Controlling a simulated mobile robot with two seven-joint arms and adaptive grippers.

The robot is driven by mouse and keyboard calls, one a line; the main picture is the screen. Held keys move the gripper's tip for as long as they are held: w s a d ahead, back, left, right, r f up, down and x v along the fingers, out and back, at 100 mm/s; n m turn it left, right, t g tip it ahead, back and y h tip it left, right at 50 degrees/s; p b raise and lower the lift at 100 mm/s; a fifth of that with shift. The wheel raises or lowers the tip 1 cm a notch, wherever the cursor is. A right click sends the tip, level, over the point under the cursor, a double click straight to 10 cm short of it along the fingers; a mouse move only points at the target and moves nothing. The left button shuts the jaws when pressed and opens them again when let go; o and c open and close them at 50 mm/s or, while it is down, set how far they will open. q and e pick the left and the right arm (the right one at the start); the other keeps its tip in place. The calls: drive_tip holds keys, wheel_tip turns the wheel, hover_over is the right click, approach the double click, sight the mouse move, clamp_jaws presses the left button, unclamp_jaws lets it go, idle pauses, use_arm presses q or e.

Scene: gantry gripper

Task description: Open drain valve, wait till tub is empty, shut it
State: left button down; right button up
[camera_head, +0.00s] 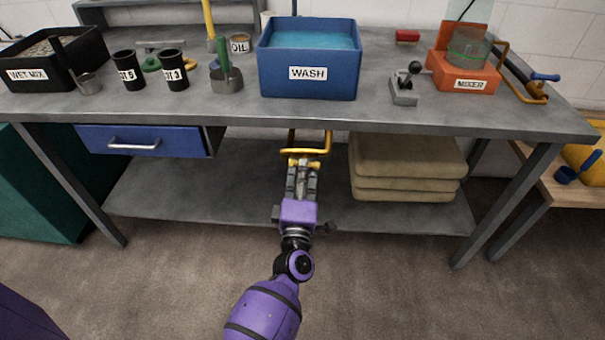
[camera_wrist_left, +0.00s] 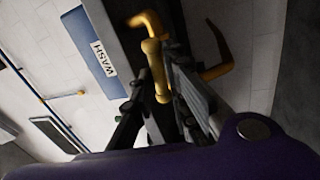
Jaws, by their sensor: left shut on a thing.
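The blue tub labelled WASH (camera_head: 309,58) stands at the middle of the bench with blue-green water (camera_head: 310,38) in it. It also shows in the left wrist view (camera_wrist_left: 88,40). My left gripper (camera_head: 303,166) is below the bench edge, shut on the yellow valve handle (camera_wrist_left: 155,68). The fingers partly hide the handle. I cannot tell whether the valve is open, and no flow is visible. My right gripper is out of view.
The grey bench (camera_head: 230,115) carries black cups, a scoop, a black WET MIX tray (camera_head: 22,77) and an orange mixer (camera_head: 465,72). A blue drawer (camera_head: 150,142) is left of my arm. Stacked sacks (camera_head: 405,168) lie on the lower shelf to the right.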

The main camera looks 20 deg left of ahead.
use_arm(q)
drive_tip(key=shift+d+r+n, duration=0.1)
drive_tip(key=shift+r+n, duration=0.1)
drive_tip(key=shift+n, duration=0.5)
drive_tip(key=c, duration=1.8)
unclamp_jaws()
drive_tip(key=shift+o, duration=0.2)
drive_tip(key=v, duration=1.2)
drive_tip(key=shift+d, duration=0.15)
